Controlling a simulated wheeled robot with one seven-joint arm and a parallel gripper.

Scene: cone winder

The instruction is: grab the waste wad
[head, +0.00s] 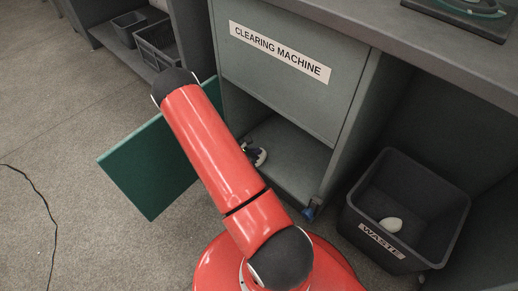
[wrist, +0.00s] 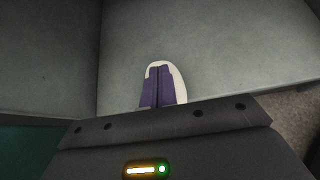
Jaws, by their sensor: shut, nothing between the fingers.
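My gripper (wrist: 158,70) shows in the wrist view as two purple fingers side by side, shut with nothing between them. A pale rounded thing (wrist: 181,84), which looks like a waste wad, shows behind and around the fingertips, mostly hidden by them. I cannot tell whether they touch. In the head view my gripper is largely hidden behind my red arm, at the open lower bay of the clearing machine (head: 277,53). A bit of white (head: 262,157) shows there beside it. Another pale wad (head: 391,225) lies in the black waste bin (head: 447,193).
The bay (head: 295,160) has a grey floor and side walls close around my gripper. A green panel (head: 150,170) stands out at the left, partly behind my arm. Dark crates (head: 158,45) sit on a low shelf at the back left. Open floor lies at the left, with a thin cable.

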